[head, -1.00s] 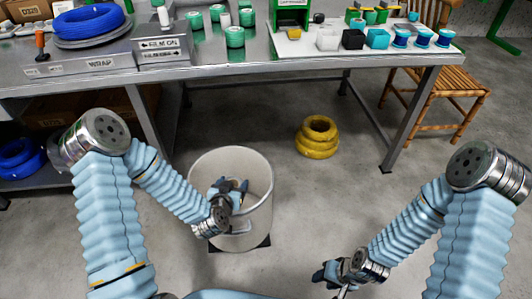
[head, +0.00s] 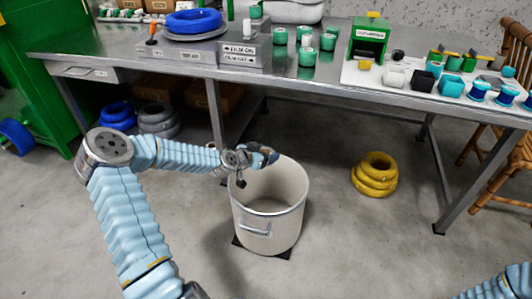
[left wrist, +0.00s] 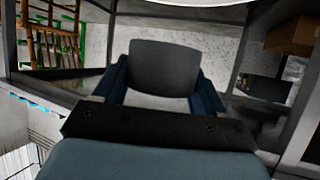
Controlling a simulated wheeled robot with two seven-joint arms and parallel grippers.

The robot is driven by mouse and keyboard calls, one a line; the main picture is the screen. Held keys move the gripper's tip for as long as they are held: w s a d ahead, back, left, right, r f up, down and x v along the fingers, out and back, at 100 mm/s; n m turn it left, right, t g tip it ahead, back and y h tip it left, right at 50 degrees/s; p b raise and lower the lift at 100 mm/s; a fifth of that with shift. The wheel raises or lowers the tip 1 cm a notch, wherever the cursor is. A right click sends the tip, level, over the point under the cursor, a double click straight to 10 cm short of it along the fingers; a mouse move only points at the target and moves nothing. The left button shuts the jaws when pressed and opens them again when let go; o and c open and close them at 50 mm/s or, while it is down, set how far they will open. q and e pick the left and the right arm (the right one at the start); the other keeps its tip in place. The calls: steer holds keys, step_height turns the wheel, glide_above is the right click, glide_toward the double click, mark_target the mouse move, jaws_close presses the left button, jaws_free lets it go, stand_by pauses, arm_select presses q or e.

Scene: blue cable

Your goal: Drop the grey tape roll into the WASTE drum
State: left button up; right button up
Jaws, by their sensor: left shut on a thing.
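My left gripper (head: 264,155) is at the back-left rim of the white WASTE drum (head: 268,230). It is shut on a dark grey piece, which I take for the grey tape roll (left wrist: 165,68); in the left wrist view it fills the space between the two blue fingers. In the head view the roll is too small and too covered by the gripper to make out. The drum is open at the top and its visible inside looks empty. No lettering shows on it. My right gripper is out of view; only part of that arm shows at bottom right.
A steel workbench (head: 120,57) runs across behind the drum, with a blue cable coil (head: 193,21) and green rolls on top. Yellow rings (head: 375,174) lie on the floor to the right. The floor around the drum is clear.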

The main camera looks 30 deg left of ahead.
arm_select(q)
step_height(320, 180, down, 6)
steer(key=b, duration=0.2)
steer(key=shift+r+b, duration=0.25)
steer(key=shift+b, duration=0.15)
steer(key=o, duration=1.1)
steer(key=p+v, duration=0.1)
steer(key=v, duration=1.2)
steer(key=shift+s+r+p, duration=0.15)
steer(key=shift+s+p, duration=0.15)
steer(key=shift+s, duration=0.1)
